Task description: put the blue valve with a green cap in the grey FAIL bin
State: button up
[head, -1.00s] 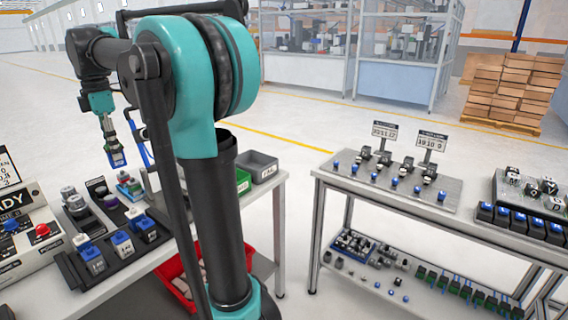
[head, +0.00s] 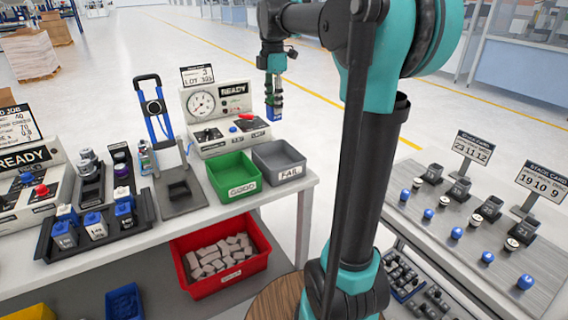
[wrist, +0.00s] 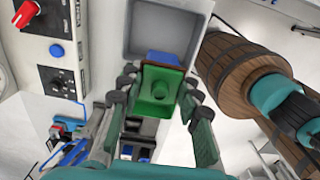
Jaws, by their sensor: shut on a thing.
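My gripper (head: 274,96) is shut on the blue valve (head: 273,112) and holds it in the air near the grey FAIL bin (head: 278,150). In the wrist view the valve's green cap (wrist: 157,88) faces the camera between the fingers (wrist: 160,95), with a strip of blue body behind it. The grey bin (wrist: 198,14) shows beyond the valve there, and looks empty. In the head view the bin stands on the bench with its FAIL label facing front. The valve is above bench height, apart from the bin.
The green GOOD bin (head: 232,178) stands left of the FAIL bin. A gauge panel (head: 226,113) stands behind both bins. A black tray (head: 95,232) holds several valves at left. A red bin (head: 220,262) of grey pieces is below. A barrel (wrist: 240,75) stands beside the bench.

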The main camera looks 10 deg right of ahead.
jog(key=shift+w+d+f, duration=0.1)
jog(key=shift+d+f, duration=0.1)
jog(key=shift+f, duration=3)
jog(key=shift+s+d+f, duration=0.1)
jog(key=shift+d+f, duration=0.05)
jog(key=shift+f, duration=3.1)
jog(key=shift+w+d+f, duration=0.1)
jog(key=shift+d+f, duration=0.1)
jog(key=shift+f, duration=3)
jog(key=shift+f, duration=0.1)
jog(key=o, duration=1.2)
notch_tip(320, 180, up, 12)
